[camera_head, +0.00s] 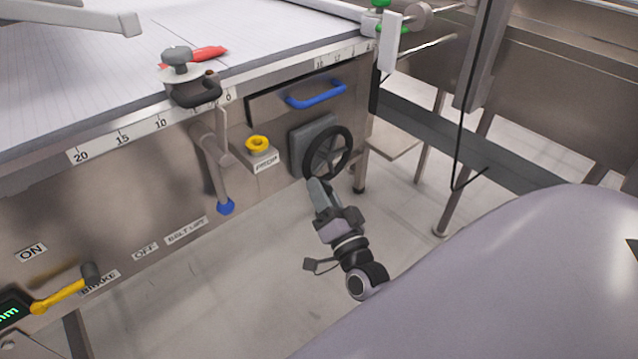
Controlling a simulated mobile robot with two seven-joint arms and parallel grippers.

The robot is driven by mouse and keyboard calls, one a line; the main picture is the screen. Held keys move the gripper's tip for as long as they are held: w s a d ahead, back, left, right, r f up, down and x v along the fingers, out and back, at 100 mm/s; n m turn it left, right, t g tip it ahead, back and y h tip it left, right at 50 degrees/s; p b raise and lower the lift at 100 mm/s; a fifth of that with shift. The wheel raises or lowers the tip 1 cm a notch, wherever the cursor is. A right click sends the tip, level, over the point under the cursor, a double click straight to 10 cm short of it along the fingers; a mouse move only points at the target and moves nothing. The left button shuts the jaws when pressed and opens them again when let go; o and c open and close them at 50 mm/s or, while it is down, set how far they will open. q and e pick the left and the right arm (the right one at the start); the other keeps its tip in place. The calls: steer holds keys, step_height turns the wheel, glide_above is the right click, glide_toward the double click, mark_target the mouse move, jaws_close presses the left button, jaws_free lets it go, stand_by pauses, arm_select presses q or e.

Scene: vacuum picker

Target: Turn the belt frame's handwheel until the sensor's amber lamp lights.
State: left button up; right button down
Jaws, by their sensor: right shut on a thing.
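The black handwheel (345,148) with spokes is mounted on a grey square plate (300,146) on the front of the belt frame (120,205). My right gripper (314,181) reaches up from below and is shut on the lower left part of the wheel's rim. The fingertips partly hide the rim there. A white upright box (391,43) with green knobs near it stands at the far corner of the frame; I cannot tell whether it is the sensor. I see no lit amber lamp. My left gripper is not in view.
A yellow knob (257,144), a blue drawer handle (318,95) and a blue-tipped lever (222,190) are near the wheel. A black clamp handle (195,90) and red marker (208,53) lie by the scale edge. A yellow brake lever (60,296) is lower left. Floor below is clear.

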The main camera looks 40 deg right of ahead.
arm_select(q)
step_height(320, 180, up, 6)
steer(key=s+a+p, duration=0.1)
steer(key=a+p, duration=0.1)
steer(key=p, duration=0.7)
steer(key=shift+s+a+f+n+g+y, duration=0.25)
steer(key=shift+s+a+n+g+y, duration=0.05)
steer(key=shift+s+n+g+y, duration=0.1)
arm_select(e)
steer(key=shift+a+r+m+g+h, duration=0.25)
steer(key=shift+r+m+g, duration=0.35)
steer(key=shift+m, duration=0.8)
steer(key=shift+a+r+m+g+h, duration=0.15)
steer(key=shift+r+m+g, duration=0.25)
steer(key=shift+r+m, duration=0.7)
steer(key=shift+a+r+m+g+h, duration=0.15)
steer(key=shift+r+m+g+h, duration=0.3)
steer(key=shift+m, duration=1.25)
steer(key=shift+f, duration=0.1)
steer(key=c, duration=1)
jaws_free()
steer(key=shift+s, duration=0.1)
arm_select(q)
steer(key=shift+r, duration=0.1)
arm_select(e)
steer(key=shift+v, duration=3.55)
